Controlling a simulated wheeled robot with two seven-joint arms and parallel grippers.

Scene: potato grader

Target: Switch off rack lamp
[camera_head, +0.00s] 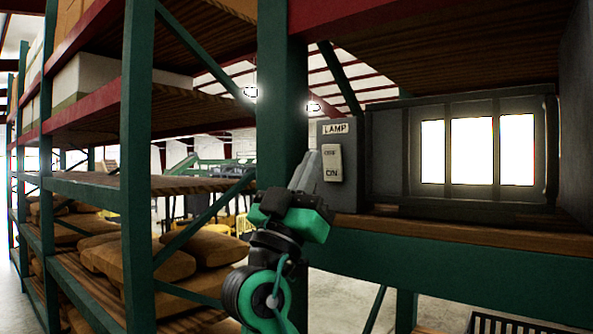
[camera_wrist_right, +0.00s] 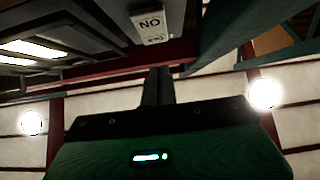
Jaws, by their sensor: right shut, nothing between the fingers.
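The rack lamp (camera_head: 473,152) is a dark housing with three bright lit panels, standing on a rack shelf at the right. Left of it is a grey box with a LAMP label (camera_head: 336,128) and a pale rocker switch (camera_head: 332,163), marked OFF above and ON below. The ON end of the switch (camera_wrist_right: 152,22) shows upside down at the top of the right wrist view. My right gripper (camera_head: 311,158) is shut and empty, its fingers pointing up just left of the switch in the head view. In the wrist view its fingertips (camera_wrist_right: 159,72) appear apart from the switch. My left gripper is out of view.
A green rack post (camera_head: 283,90) rises behind my right gripper, beside the switch box. A green beam (camera_head: 450,265) and wooden shelf edge run below the lamp. Racks with brown sacks (camera_head: 135,255) fill the left side.

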